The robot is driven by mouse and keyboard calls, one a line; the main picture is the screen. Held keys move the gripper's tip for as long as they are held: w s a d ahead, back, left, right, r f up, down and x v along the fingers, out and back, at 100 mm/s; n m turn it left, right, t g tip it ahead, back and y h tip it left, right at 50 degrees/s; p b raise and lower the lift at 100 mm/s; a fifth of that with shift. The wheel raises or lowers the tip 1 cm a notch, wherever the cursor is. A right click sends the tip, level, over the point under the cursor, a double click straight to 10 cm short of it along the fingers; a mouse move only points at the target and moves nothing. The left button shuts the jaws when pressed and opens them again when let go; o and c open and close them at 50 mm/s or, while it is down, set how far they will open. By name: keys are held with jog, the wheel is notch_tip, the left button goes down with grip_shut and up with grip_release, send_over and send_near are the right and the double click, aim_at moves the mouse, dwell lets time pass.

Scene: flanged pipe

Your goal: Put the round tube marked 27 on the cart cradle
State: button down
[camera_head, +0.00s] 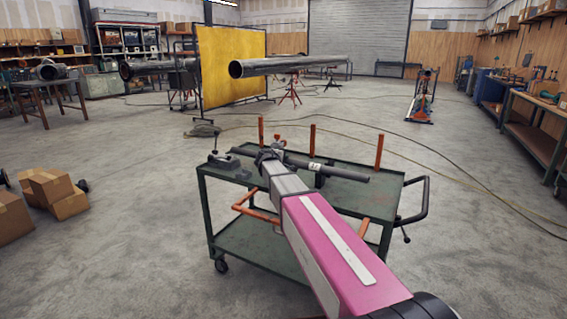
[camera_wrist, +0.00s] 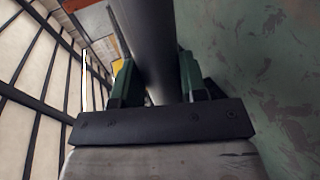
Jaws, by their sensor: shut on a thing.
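A dark grey round tube (camera_head: 345,173) lies level, left to right, just over the top of the green cart (camera_head: 345,192) in the head view. A small white label shows near its middle, but its number is too small to read. My gripper (camera_head: 268,157) is shut on the tube left of its middle. In the wrist view the tube (camera_wrist: 148,45) runs between the two green fingers of my gripper (camera_wrist: 155,85). Orange posts (camera_head: 379,152) stand up from the cart's far and right side. I cannot tell whether the tube touches the cart or a cradle.
A black push handle (camera_head: 425,200) sticks out on the cart's right. Cardboard boxes (camera_head: 52,188) lie on the floor at left. Large pipes on stands (camera_head: 290,64) and a yellow screen (camera_head: 230,65) are behind. Cables cross the open floor at right.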

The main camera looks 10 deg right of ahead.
jog(key=shift+f, duration=0.45)
dwell(0.3)
jog(key=c, duration=0.6)
grip_release()
jog(key=shift+f, duration=0.1)
jog(key=v, duration=1.1)
